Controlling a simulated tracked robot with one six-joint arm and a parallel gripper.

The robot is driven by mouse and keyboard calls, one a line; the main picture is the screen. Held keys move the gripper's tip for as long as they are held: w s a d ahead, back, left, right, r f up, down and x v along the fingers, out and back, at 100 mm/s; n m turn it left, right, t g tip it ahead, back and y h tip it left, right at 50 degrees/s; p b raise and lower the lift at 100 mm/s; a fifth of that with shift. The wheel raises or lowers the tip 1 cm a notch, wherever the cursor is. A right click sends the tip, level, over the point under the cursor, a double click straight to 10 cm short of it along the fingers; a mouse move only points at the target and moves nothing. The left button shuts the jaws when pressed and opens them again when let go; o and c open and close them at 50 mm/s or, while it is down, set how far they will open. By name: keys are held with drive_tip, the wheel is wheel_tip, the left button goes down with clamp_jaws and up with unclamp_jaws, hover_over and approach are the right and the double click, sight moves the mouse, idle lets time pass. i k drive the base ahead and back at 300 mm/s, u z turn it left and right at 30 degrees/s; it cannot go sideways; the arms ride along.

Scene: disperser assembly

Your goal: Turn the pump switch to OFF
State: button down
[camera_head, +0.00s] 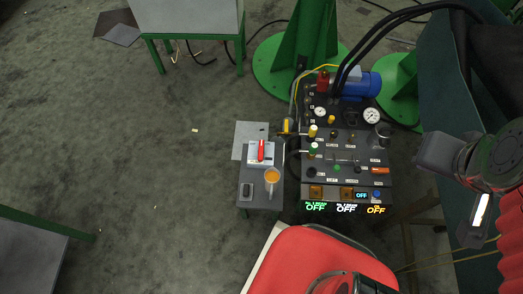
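The control panel (345,150) is a dark box with gauges, knobs and small switches. Its labels are too small to read, so I cannot tell which control is the pump switch.
A blue motor (360,86) and black hoses stand behind the panel. A red rounded surface (315,262) is in front.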

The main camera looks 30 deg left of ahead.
sight(260, 148)
drive_tip(key=k, duration=1.8)
drive_tip(key=u, duration=0.8)
drive_tip(key=i, duration=1.65)
